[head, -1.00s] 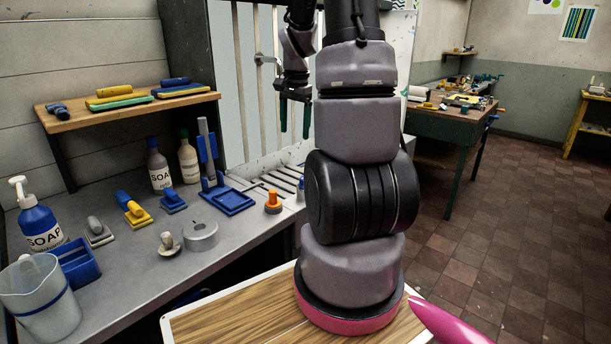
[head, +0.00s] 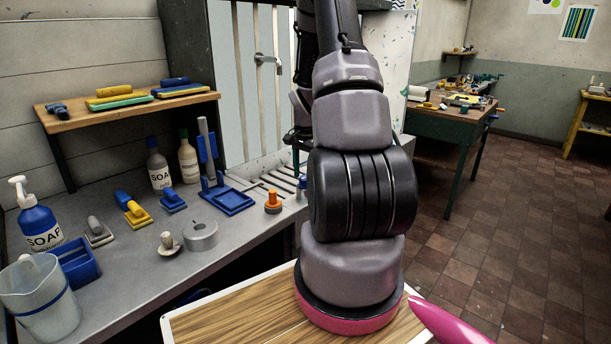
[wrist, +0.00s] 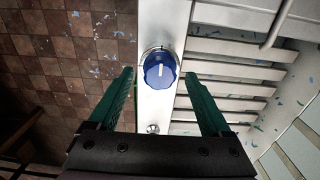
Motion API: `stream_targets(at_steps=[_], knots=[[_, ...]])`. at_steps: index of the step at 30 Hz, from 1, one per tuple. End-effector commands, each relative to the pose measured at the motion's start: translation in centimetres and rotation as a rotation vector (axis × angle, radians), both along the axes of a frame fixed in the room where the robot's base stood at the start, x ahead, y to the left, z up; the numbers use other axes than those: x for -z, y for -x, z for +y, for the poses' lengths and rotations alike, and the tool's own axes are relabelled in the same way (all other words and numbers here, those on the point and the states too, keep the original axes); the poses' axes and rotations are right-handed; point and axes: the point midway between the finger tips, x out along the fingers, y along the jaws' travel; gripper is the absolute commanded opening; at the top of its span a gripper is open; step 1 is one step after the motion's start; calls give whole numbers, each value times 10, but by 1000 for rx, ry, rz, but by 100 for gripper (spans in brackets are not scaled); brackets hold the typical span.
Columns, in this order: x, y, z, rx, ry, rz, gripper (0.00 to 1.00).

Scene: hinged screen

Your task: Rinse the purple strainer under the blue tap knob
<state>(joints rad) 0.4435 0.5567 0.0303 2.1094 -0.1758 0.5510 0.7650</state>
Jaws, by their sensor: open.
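The blue tap knob (wrist: 159,70) has a white line on its top and sits on a pale ledge beside a slatted rack. My gripper (wrist: 158,77) is open, with one green finger on each side of the knob's line in the wrist view. Nothing is between the fingers except the view of the knob; I cannot tell how far above it they are. In the head view my arm hides most of the gripper. A small blue shape (head: 302,183) beside the arm there may be the knob. I see no purple strainer in either view.
The slatted rack (wrist: 225,90) lies right of the knob, with a metal bar above. The grey counter (head: 130,255) holds soap bottles, scrubbers, a blue caddy, a jug and an orange knob (head: 272,203). Tiled floor (wrist: 60,60) is open left of the ledge.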

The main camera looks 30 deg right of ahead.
Motion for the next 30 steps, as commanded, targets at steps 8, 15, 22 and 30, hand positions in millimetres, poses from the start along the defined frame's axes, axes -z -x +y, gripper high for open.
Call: stream_targets(at_steps=[8,15,22,30], knots=[[7,0,0,-1,0,0,82],[7,0,0,-1,0,0,33],[7,0,0,-23,0,0,0],[7,0,1,-251,0,0,0]])
